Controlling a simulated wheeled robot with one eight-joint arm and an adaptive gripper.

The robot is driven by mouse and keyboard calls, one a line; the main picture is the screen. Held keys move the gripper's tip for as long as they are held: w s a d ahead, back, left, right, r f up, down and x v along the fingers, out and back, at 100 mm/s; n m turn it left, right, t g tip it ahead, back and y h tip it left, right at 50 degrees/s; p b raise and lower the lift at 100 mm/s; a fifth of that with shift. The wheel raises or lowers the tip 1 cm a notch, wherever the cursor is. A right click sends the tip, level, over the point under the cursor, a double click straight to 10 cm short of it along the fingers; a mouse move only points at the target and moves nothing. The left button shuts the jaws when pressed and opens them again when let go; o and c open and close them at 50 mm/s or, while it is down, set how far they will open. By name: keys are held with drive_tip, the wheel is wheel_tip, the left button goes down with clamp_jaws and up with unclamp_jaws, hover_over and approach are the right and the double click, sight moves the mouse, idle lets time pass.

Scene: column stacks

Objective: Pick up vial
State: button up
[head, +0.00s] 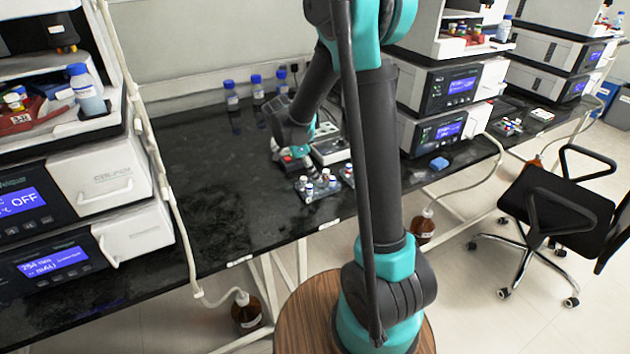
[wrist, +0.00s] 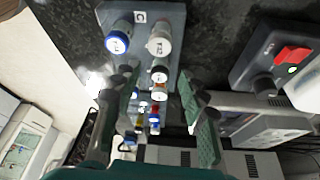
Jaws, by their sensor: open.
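Several small capped vials stand in a grey rack. In the wrist view the rack (wrist: 172,20) has a "C" label. A blue-capped vial (wrist: 117,42) and a white-capped vial (wrist: 158,44) stand beyond my fingertips. A smaller white-capped vial (wrist: 160,74) and others with blue, red and yellow parts show between my fingers. Which one is the task's vial, I cannot tell. My gripper (wrist: 158,90) is open, with its green-padded fingers either side of these smaller vials; contact is not visible. In the head view the vials (head: 309,189) stand near the bench's front edge, beside my gripper (head: 297,170).
A grey device with a red switch (wrist: 293,54) lies right of the rack in the wrist view. In the head view, blue-capped bottles (head: 231,96) stand by the wall. Instrument stacks (head: 440,90) flank the black bench (head: 225,190). Its left-middle surface is clear.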

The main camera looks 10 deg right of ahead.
drive_tip(key=shift+d+f, duration=0.15)
drive_tip(key=shift+f, duration=0.25)
drive_tip(key=c, duration=0.9)
drive_tip(key=shift+r, duration=0.15)
wheel_tip(320, 180, up, 20)
drive_tip(key=shift+f, duration=0.1)
